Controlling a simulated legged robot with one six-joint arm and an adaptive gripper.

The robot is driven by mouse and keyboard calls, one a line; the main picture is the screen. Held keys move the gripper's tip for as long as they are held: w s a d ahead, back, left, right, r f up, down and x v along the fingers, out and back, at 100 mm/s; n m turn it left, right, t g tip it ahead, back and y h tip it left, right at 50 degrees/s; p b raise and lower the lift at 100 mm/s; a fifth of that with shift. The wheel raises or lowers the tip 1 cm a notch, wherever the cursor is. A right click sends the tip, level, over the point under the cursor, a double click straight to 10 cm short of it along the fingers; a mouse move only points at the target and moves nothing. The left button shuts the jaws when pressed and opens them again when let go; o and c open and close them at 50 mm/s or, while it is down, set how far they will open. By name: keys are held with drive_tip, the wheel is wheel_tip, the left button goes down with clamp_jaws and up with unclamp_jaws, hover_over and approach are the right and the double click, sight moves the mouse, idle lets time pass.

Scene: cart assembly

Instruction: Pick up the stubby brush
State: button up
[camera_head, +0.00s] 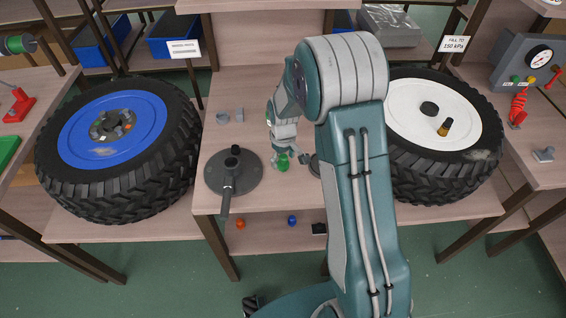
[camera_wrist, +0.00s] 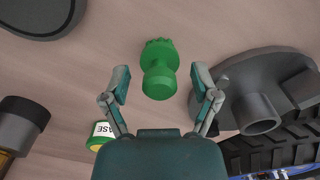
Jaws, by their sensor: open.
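A short green piece with a toothed, tufted end (camera_wrist: 158,72) looks like the stubby brush. It lies in the upper middle of the wrist view, and its green also shows at the tip of my gripper in the head view (camera_head: 283,162). My gripper (camera_wrist: 159,69) is open, with one finger to each side of the green piece and gaps on both sides. In the head view, my gripper (camera_head: 285,150) is over the middle table. I cannot tell how far it is above the tabletop.
A dark disc with a post and handle (camera_head: 233,172) lies to the left; it fills the right of the wrist view. A yellow-green labelled can (camera_wrist: 103,135) and a dark-and-gold cylinder (camera_wrist: 20,125) are close by. Blue (camera_head: 112,130) and white (camera_head: 425,110) wheels flank the table.

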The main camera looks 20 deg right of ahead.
clamp_jaws()
drive_tip(key=shift+f, duration=0.1)
idle(0.3)
drive_tip(key=shift+r, duration=0.4)
wheel_tip(320, 180, up, 2)
drive_tip(key=shift+w+r, duration=0.1)
drive_tip(key=s+d+r, duration=0.8)
drive_tip(key=s+r, duration=0.2)
drive_tip(key=s, duration=0.1)
drive_tip(key=shift+s, duration=0.4)
